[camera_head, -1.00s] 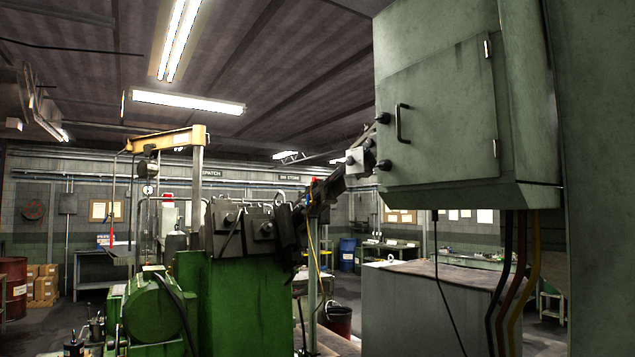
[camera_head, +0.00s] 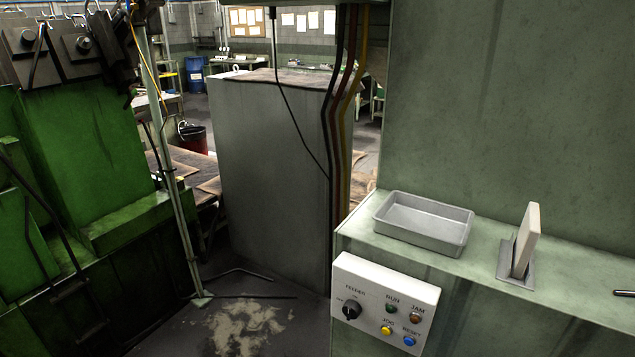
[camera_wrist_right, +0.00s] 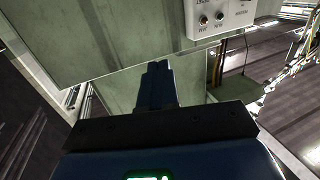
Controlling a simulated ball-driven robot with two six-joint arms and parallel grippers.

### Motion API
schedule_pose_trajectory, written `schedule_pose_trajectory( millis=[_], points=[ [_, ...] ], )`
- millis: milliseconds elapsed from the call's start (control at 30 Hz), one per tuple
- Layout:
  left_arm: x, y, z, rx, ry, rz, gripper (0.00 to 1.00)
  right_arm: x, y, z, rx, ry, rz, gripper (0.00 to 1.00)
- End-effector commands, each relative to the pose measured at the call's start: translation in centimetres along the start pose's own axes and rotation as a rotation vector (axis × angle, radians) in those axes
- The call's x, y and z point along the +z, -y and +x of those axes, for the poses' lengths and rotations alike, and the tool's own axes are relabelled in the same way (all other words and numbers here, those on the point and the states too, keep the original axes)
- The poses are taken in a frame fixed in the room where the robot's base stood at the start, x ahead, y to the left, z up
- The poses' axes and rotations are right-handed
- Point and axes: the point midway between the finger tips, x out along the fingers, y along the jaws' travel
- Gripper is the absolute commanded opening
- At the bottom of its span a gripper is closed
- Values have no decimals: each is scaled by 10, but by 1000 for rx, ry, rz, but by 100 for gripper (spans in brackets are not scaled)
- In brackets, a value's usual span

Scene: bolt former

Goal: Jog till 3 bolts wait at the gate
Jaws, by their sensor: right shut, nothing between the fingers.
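The control panel (camera_head: 385,305) is a white box on the front of a green-grey cabinet in the head view. It carries a black FEEDER knob (camera_head: 352,309), a green RUN button (camera_head: 391,309), a JAM lamp (camera_head: 414,317), a yellow JOG button (camera_head: 386,330) and a blue RESET button (camera_head: 409,341). My right gripper (camera_wrist_right: 157,68) shows only in the right wrist view, its dark fingers shut and empty. A white panel (camera_wrist_right: 235,14) with small round controls lies beyond the fingertips there, apart from them. No bolts or gate can be made out. My left gripper is out of view.
A grey metal tray (camera_head: 424,221) and a small upright plate on a stand (camera_head: 524,243) sit on the ledge above the panel. A green machine (camera_head: 75,150) stands at left. A grey cabinet (camera_head: 270,175) and hanging cables (camera_head: 341,120) are behind.

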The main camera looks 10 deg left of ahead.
Motion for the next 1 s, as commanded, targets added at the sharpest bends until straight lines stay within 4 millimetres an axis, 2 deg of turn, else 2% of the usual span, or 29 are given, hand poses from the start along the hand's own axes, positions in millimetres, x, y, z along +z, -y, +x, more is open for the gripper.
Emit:
schedule_pose_trajectory(
  millis=[167,267,400,567,767,1000],
  points=[
    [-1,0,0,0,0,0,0,-1,2,0,-8,-1,0,0],
    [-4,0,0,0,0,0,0,-8,6,7,-31,-22,0,0],
    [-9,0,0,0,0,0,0,-24,19,28,-82,-79,3,0],
    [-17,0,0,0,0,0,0,-31,42,62,-157,-135,48,0],
    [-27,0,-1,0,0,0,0,-29,84,114,-268,-134,299,0],
    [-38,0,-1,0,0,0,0,-20,149,174,-394,-5,816,0]
  ],
)
